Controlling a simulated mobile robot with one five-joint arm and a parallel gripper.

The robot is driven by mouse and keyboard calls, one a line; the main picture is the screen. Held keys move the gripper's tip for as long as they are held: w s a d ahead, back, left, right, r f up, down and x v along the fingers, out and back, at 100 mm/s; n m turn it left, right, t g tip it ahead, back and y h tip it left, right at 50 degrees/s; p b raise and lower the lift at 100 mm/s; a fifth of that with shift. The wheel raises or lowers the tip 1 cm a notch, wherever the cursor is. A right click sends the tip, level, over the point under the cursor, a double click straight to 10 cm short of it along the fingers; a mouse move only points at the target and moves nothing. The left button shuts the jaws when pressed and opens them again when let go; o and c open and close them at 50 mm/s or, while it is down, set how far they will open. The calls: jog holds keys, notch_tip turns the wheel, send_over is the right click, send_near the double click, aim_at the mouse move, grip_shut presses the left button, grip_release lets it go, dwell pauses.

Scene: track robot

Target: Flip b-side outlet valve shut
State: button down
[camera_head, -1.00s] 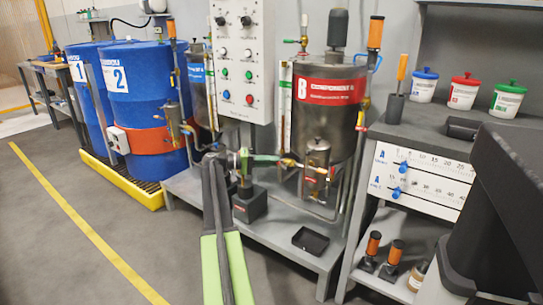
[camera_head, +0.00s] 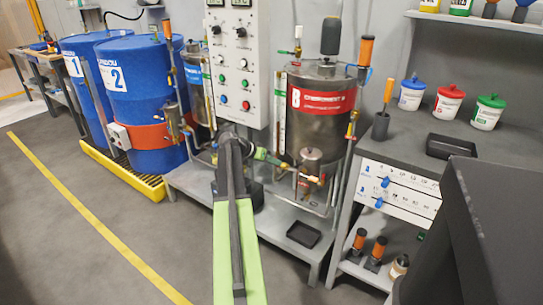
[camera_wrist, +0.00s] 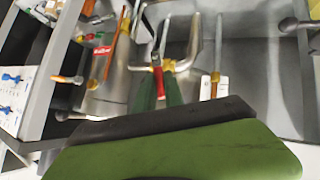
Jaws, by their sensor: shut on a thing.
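The b-side outlet valve is a small brass fitting (camera_head: 286,165) low on the front of the steel tank marked B (camera_head: 322,130). In the wrist view its yellow body (camera_wrist: 157,62) sits on a pipe, and its red handle (camera_wrist: 158,82) lies between the two dark green fingers. My gripper (camera_head: 270,158) reaches this valve from the left in the head view. In the wrist view my gripper (camera_wrist: 158,92) is shut on the red handle. The handle's far end is hidden by the fingers and the wrist.
A small steel canister (camera_head: 311,160) and thin pipes stand close to the right of the valve. A black tray (camera_head: 303,235) lies on the grey platform below. A control panel (camera_head: 237,75) hangs above left. A workbench (camera_head: 400,150) stands at the right.

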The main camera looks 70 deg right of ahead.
jog(key=shift+s+a+r+m+t+p, duration=0.15)
jog(key=shift+s+m+t+p, duration=0.3)
jog(key=shift+t, duration=0.3)
jog(key=shift+s+a+m+t+p, duration=0.15)
jog(key=shift+s+m+t+p, duration=0.3)
jog(key=shift+t, duration=0.3)
jog(key=shift+h, duration=0.3)
jog(key=c, duration=1.4)
grip_release()
jog(key=shift+c, duration=0.2)
jog(key=p+v, duration=1.2)
jog(key=v, duration=0.5)
jog(key=shift+r, duration=0.25)
